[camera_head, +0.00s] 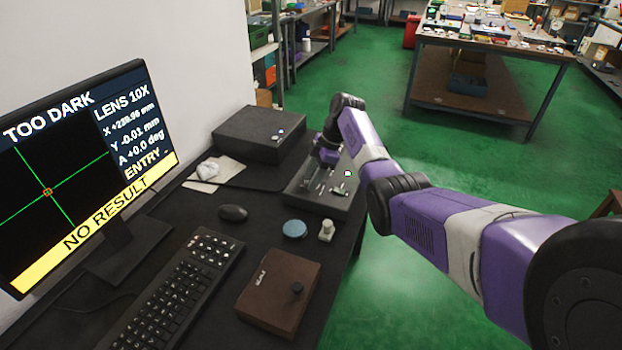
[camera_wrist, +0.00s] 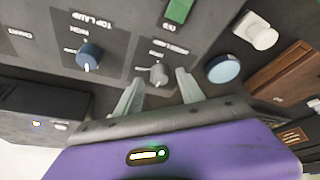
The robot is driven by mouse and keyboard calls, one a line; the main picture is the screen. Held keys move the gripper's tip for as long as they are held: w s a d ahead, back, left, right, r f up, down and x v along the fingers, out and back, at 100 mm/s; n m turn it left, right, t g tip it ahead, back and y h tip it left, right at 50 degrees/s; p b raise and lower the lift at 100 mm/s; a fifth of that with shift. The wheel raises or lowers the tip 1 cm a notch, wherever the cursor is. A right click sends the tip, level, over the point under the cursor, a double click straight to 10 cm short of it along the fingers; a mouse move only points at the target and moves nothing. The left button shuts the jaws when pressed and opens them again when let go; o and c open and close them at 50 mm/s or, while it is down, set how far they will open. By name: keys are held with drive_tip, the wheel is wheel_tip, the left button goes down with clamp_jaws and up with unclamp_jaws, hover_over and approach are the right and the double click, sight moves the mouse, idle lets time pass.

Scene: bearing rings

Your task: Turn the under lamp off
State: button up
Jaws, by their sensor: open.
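The control box (camera_head: 343,197) stands on the dark desk, with my gripper (camera_head: 325,160) over its panel. In the wrist view, a small grey knob (camera_wrist: 158,74) sits under a partly readable label that seems to say under lamp. My gripper (camera_wrist: 160,82) is open, its two fingertips on either side of this knob; contact cannot be told. The grey knob's pointer setting is too blurred to read. A green rectangle (camera_wrist: 178,11) is at the top of the panel.
The monitor (camera_head: 75,170) reads TOO DARK and NO RESULT. A blue disc (camera_head: 294,229), a pale fitting (camera_head: 326,231) and a brown case (camera_head: 280,291) lie in front of the box. A mouse (camera_head: 233,213) and keyboard (camera_head: 180,290) are left. A black box (camera_head: 260,134) stands behind.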

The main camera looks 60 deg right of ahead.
drive_tip(key=v, duration=0.7)
drive_tip(key=shift+r, duration=0.1)
idle(1.8)
